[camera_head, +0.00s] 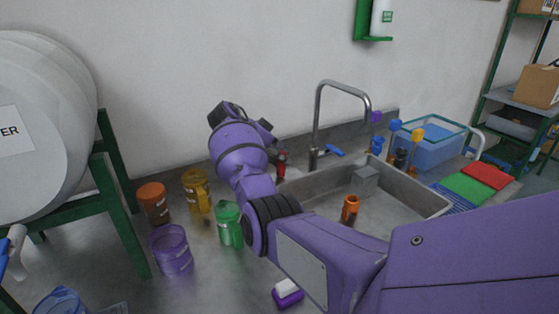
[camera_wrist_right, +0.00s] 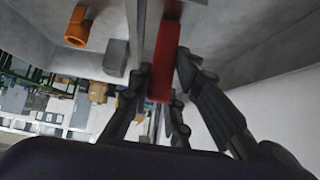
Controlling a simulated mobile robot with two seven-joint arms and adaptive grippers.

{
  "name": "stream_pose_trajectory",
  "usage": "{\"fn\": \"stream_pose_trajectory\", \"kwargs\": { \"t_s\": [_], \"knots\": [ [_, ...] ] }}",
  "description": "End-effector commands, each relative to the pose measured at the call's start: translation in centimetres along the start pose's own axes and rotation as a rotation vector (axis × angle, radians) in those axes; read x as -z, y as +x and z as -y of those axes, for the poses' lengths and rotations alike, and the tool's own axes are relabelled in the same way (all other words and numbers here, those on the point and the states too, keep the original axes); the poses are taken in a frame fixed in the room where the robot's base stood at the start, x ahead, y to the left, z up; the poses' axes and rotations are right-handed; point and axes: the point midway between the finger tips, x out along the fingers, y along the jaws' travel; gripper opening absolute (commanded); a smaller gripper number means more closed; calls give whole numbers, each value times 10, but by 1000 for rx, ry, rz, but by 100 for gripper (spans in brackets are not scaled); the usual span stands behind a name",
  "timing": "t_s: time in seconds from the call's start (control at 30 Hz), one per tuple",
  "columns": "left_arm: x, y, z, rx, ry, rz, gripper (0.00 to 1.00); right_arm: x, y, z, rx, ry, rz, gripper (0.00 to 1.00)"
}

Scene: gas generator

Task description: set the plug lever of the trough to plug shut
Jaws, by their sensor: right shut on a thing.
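The trough (camera_head: 425,196) is a grey sink set in the worktop at the right of the head view. A red lever (camera_head: 282,163), seemingly the plug lever, stands at its back left corner beside my right wrist. In the right wrist view the red lever (camera_wrist_right: 164,60) is a long bar between the fingers of my right gripper (camera_wrist_right: 166,72). The gripper is shut on it. In the head view my purple forearm and wrist hide most of this gripper's fingers. My left gripper is in neither view.
An orange cup-like piece (camera_head: 350,208) and a grey block (camera_head: 365,179) are in the trough. The tap (camera_head: 316,120) rises behind it. Orange, yellow, green and purple containers (camera_head: 172,250) stand left of my right arm. A purple-and-white item (camera_head: 287,293) lies in front.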

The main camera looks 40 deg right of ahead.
Motion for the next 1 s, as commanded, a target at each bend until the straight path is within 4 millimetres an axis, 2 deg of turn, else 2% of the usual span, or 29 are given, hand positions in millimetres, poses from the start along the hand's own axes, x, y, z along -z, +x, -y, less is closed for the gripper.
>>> {"fn": "stream_pose_trajectory", "kwargs": {
  "t_s": [0.33, 0.77, 0.8, 0.93, 1.0],
  "knots": [
    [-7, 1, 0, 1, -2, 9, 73, -3, -3, 1, 1, -2, -82, 0],
    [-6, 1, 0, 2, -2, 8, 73, -3, -4, 1, 1, -2, -92, 0],
    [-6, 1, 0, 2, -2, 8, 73, -3, -4, 1, 1, -2, -92, 21],
    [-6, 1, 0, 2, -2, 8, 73, -3, -4, 0, 1, -2, -91, 38],
    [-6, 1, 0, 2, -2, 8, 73, -3, -4, 0, 1, -1, -91, 38]
  ]
}}
